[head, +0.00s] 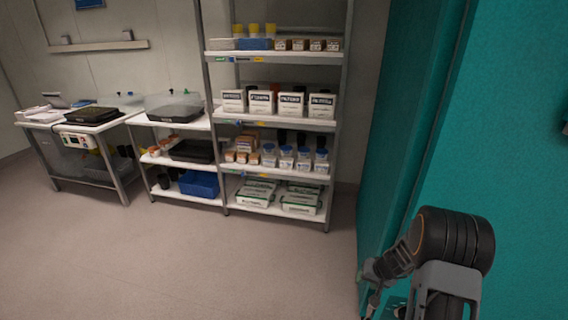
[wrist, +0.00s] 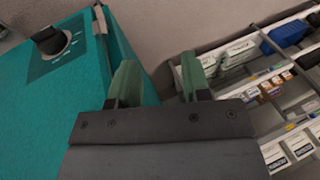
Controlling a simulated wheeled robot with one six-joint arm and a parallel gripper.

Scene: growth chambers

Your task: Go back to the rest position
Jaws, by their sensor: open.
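My gripper (wrist: 158,80) shows in the wrist view with its two green-padded fingers spread well apart and nothing between them. Beyond the fingers are a teal cabinet on the left, grey floor in the middle and the shelving on the right. In the head view my arm is folded at the lower right, in front of the teal cabinet (head: 470,130). The fingertips are hard to make out there.
A shelving rack (head: 343,150) with boxes and bottles stands at the back centre. Two benches hold black trays (head: 90,115) and a blue bin (head: 199,184) at the left. The teal cabinet is close beside my arm. The floor (head: 150,260) in front is clear.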

